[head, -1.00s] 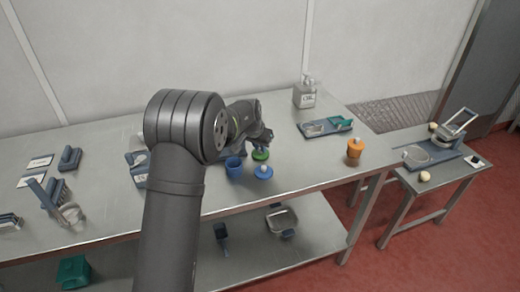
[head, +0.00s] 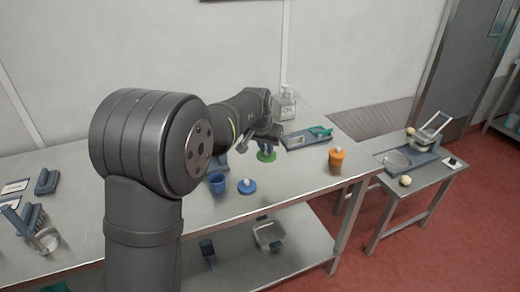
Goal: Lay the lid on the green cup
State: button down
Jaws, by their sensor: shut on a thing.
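A round green piece (head: 267,156) shows at the middle of the bench, right under my gripper (head: 265,144). It looks like a flat lid with a pale knob. My gripper is shut at the knob, and my wrist hides part of it. I cannot make out a separate green cup below it, nor whether the lid touches one. A blue cup (head: 217,183) stands open to the left and nearer. A blue lid (head: 247,187) with a pale knob lies on the bench beside it. An orange cup (head: 336,159) with a lid on stands to the right.
A tray with a green-handled tool (head: 308,137) and a white-labelled bottle (head: 286,103) stand behind. A small side table (head: 415,180) holds a press-like device (head: 430,137). The front of the bench near the blue lid is clear.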

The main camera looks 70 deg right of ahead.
jog(key=w+a+r, duration=0.1)
jog(key=w+r, duration=0.2)
jog(key=w, duration=0.3)
jog(key=w+a+r, duration=0.2)
jog(key=w+r, duration=0.1)
jog(key=w, duration=0.3)
jog(key=w+a+r, duration=0.1)
jog(key=w+r, duration=0.2)
jog(key=w, duration=0.2)
jog(key=shift+w+a+r, duration=0.25)
jog(key=shift+w+a, duration=0.05)
jog(key=shift+w, duration=0.1)
jog(key=w+a+f+n+t, duration=0.1)
jog(key=w+a+n, duration=0.25)
jog(key=w, duration=0.55)
jog(key=shift+w+d+f+n+t, duration=0.1)
jog(key=shift+w+f+n+t, duration=0.3)
jog(key=shift+f, duration=1.65)
jog(key=shift+w+f+n+t, duration=0.1)
jog(key=shift+w+f+n, duration=0.5)
jog(key=shift+f, duration=1.5)
jog(key=shift+w+d+f+n+t, duration=0.2)
jog(key=shift+w+f, duration=0.5)
jog(key=shift+f, duration=1.35)
jog(key=shift+a+f+y, duration=0.15)
jog(key=shift+f+y, duration=0.15)
jog(key=shift+f, duration=0.25)
jog(key=c, duration=0.9)
grip_release()
jog(key=shift+o, duration=0.2)
